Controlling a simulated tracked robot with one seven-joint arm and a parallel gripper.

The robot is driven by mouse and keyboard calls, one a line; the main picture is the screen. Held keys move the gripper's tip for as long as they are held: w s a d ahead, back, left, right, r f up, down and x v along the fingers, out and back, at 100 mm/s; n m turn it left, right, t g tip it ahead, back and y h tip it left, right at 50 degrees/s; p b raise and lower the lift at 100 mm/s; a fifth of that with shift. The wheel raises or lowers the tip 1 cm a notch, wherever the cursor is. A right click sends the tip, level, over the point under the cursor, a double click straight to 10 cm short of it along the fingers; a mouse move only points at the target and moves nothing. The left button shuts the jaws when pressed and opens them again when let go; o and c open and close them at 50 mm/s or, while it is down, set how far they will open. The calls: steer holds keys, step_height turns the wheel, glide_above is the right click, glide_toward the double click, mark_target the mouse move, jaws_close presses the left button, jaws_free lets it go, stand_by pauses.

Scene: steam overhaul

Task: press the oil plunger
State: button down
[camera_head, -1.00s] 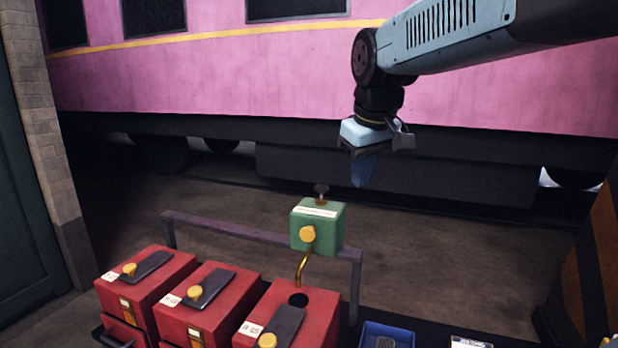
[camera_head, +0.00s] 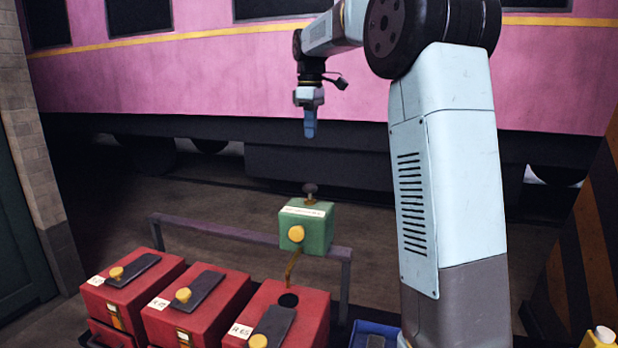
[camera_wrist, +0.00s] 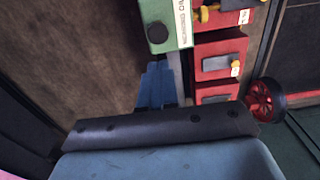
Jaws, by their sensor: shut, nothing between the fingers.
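The oil plunger (camera_head: 310,189) is a dark round knob on a short stem on top of a green box (camera_head: 318,228). The box has a white label and a yellow knob on its front, and a brass spout below it. My gripper (camera_head: 310,130) is shut and empty. It points down and hangs above the plunger, with a clear gap between them in the head view. In the wrist view the blue fingers (camera_wrist: 156,86) are together, and the green box (camera_wrist: 157,8) with the dark plunger knob (camera_wrist: 157,32) shows just beyond them.
Several red boxes (camera_head: 194,322) with dark lids and yellow knobs stand in front, below the spout. A purple rail (camera_head: 215,231) runs behind them. A blue tray (camera_head: 362,328) lies to their right. A red wheel (camera_wrist: 262,100) shows in the wrist view. A pink carriage (camera_head: 210,75) fills the back.

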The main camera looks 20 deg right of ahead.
mark_target(310, 186)
steer(key=shift+w+f, duration=0.1)
steer(key=shift+w, duration=0.3)
step_height(310, 186, down, 14)
stand_by(0.7)
steer(key=shift+s+f, duration=0.15)
steer(key=shift+f, duration=1.35)
